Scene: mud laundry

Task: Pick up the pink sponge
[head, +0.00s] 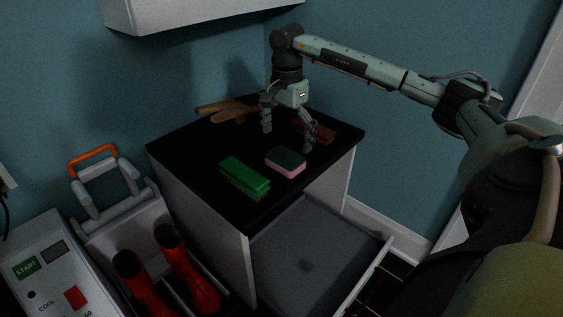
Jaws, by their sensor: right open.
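The pink sponge (285,162), with a dark green top layer and a pink lower layer, lies flat on the black top of a small cabinet (204,156). My right gripper (289,142) reaches in from the right and points down above the cabinet top, just behind the sponge. Its fingers are spread and empty. In the picture the right fingertip is close to the sponge's back right corner; I cannot tell whether they touch. My left gripper is not in view.
A green brush (245,178) lies left of the sponge. A brown wooden object (228,109) and a reddish-brown block (318,131) lie farther back. An open drawer (318,252) juts out below. Red boots (183,270) and a control box (52,268) stand left. A white wall unit hangs above.

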